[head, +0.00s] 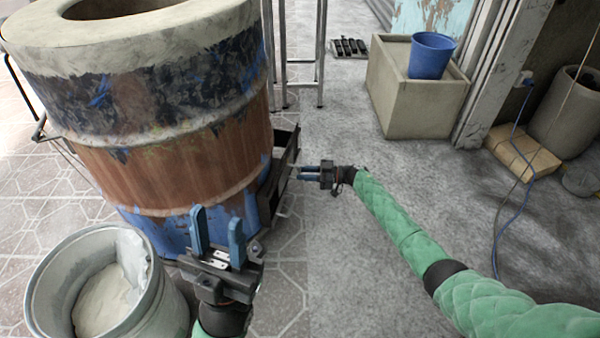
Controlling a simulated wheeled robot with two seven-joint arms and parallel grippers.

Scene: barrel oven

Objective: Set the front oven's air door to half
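The barrel oven (165,170) stands at the left, a rusty, paint-flaked drum with a thick pale rim. Its air door (283,172) shows as a dark metal frame low on the drum's right side, seen nearly edge-on. How far the door stands open cannot be made out. My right gripper (297,172) is level with this frame, its blue fingers pointing left at it, at or very close to the metal. Whether they hold anything is too small to tell. My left gripper (217,228) is open and empty in front of the drum's blue lower part, fingers pointing up.
A metal bucket (40,290) with pale contents stands at the lower left, close to my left gripper. A metal-legged stand (321,70) is behind the oven. A concrete block (420,105) bears a blue bucket (431,55). The grey floor (350,260) between is clear.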

